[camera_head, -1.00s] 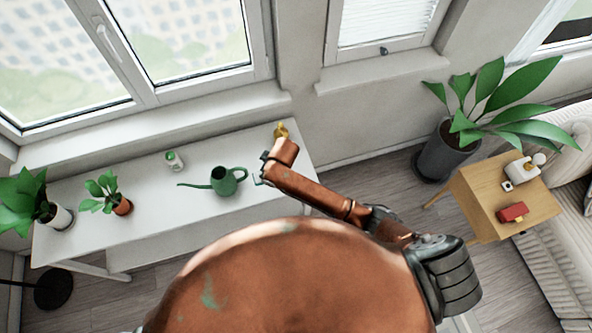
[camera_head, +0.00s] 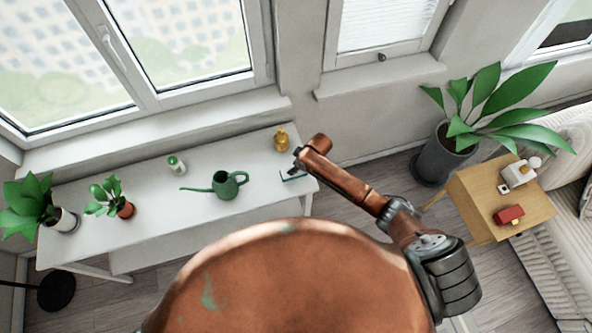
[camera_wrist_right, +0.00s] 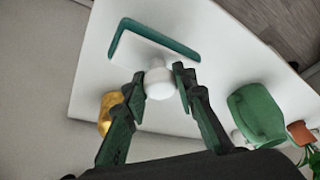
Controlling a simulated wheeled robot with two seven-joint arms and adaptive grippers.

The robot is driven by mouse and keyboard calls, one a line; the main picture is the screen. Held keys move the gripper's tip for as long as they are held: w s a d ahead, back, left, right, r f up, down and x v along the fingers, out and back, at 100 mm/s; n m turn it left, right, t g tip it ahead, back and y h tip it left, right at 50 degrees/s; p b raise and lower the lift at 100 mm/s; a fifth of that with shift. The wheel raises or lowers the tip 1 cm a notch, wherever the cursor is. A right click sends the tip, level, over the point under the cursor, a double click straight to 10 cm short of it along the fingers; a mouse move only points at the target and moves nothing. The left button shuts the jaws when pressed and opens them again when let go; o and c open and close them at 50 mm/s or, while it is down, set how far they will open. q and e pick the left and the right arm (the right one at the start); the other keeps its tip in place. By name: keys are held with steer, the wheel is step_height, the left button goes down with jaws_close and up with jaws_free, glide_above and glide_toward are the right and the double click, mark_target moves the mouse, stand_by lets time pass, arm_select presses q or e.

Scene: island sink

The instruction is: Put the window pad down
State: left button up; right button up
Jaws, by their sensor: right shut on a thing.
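The window pad (camera_wrist_right: 160,38) is a white piece with a dark green edge and a round white knob (camera_wrist_right: 158,82). In the right wrist view my right gripper (camera_wrist_right: 159,84) has a finger on each side of the knob and is shut on it. In the head view the pad (camera_head: 293,177) shows as a thin green edge at the right end of the white table (camera_head: 150,233), below my right gripper (camera_head: 297,164). I cannot tell whether the pad touches the tabletop. My left gripper is out of view.
A yellow bottle (camera_head: 281,140) stands close behind the pad. A green watering can (camera_head: 226,186) stands to the left, with a small white-green jar (camera_head: 175,164) and two potted plants (camera_head: 125,210) beyond. A large potted plant (camera_head: 440,158) and wooden side table (camera_head: 478,205) are to the right.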

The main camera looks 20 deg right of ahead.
steer(key=shift+w+d+f, duration=0.1)
steer(key=shift+d+f, duration=0.1)
steer(key=shift+f, duration=0.05)
steer(key=shift+d+f+p, duration=0.1)
steer(key=shift+f+p, duration=0.25)
steer(key=shift+f, duration=1.35)
steer(key=o, duration=1)
steer(key=shift+r, duration=0.1)
steer(key=v, duration=1.2)
steer(key=shift+b, duration=0.3)
